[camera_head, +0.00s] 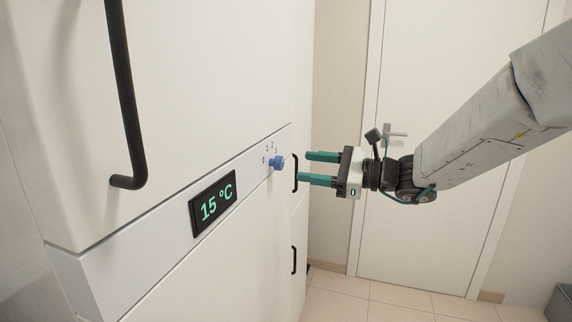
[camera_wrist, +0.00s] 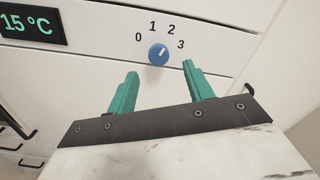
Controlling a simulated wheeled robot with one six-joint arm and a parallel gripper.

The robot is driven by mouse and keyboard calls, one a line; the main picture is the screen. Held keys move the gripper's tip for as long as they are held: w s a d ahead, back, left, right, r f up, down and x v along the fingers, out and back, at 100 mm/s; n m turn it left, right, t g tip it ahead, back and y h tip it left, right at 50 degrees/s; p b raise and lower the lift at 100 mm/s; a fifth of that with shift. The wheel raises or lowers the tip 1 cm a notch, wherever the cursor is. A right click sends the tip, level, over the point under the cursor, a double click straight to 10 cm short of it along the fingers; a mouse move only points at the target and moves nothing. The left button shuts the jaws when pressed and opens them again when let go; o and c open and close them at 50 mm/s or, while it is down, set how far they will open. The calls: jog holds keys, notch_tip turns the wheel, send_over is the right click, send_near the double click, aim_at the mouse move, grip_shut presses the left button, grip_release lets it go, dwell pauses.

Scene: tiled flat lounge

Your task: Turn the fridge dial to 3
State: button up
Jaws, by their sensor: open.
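The fridge dial is a small blue round knob (camera_head: 277,163) on the light panel strip of the fridge. In the wrist view the dial (camera_wrist: 158,54) has the numbers 0, 1, 2 and 3 in an arc above it. Its white mark points up and right, roughly toward 2; the exact setting is hard to tell. My gripper (camera_head: 305,167) has two teal fingers, open and empty, facing the dial from a short way off. In the wrist view the dial shows just beyond and between the fingertips (camera_wrist: 160,69), not touching them.
A display (camera_head: 213,204) reading 15 °C is left of the dial. A large black fridge handle (camera_head: 124,100) stands out at the upper left. Smaller black handles (camera_head: 294,260) are on the front farther right. A closed white door (camera_head: 450,80) is behind my arm.

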aim_at(282, 163)
jog(key=x, duration=0.6)
jog(key=shift+a, duration=0.35)
jog(key=c, duration=1)
jog(key=shift+m, duration=0.3)
jog(key=m, duration=0.3)
jog(key=shift+m, duration=2.5)
